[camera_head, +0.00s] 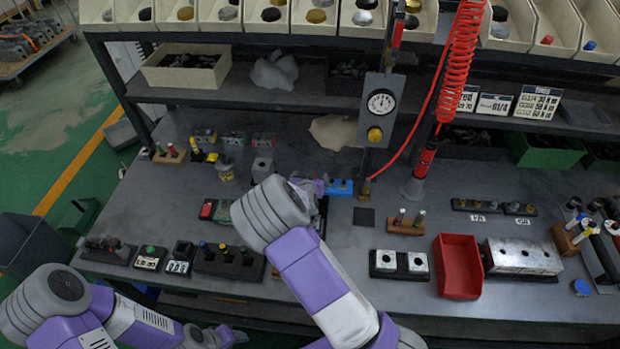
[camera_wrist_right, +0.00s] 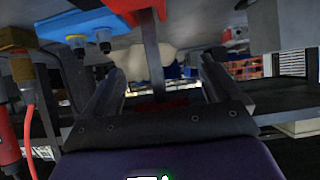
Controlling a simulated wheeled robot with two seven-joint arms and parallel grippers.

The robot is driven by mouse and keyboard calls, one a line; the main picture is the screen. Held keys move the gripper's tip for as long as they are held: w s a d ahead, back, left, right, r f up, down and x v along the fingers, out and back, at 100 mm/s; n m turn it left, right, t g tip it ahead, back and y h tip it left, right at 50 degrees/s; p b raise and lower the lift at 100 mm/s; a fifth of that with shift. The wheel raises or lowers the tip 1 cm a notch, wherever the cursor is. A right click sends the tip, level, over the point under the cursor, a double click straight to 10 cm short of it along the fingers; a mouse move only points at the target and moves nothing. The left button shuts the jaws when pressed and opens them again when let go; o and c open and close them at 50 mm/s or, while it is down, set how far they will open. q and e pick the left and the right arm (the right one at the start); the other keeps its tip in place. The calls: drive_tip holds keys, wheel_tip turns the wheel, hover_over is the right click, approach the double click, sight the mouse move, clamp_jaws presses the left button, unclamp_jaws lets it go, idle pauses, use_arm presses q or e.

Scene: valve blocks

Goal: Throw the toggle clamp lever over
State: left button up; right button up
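In the right wrist view, which looks upside down, a red clamp body (camera_wrist_right: 138,8) shows at the top with a grey lever bar (camera_wrist_right: 152,55) running from it. The bar stands between the two spread fingers of my right gripper (camera_wrist_right: 160,68), with a gap visible on both sides. A dark red part (camera_wrist_right: 162,104) shows at the bar's near end, close to the palm. In the head view my right wrist covers the clamp and most of the right gripper. My left gripper (camera_head: 232,336) is low at the left, in front of the bench, and its finger opening is unclear.
A blue block (camera_head: 340,187) with fittings is close beside the right gripper; it also shows in the right wrist view (camera_wrist_right: 75,28). A gauge panel (camera_head: 380,110) and red coiled hose (camera_head: 462,65) hang behind. A red bin (camera_head: 457,268) and metal block (camera_head: 520,257) are right.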

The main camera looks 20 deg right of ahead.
drive_tip(key=p+v, duration=0.1)
drive_tip(key=v, duration=0.5)
drive_tip(key=shift+s+a+r, duration=0.35)
drive_tip(key=shift+s+r, duration=0.05)
drive_tip(key=shift+s, duration=0.15)
drive_tip(key=shift+c, duration=0.5)
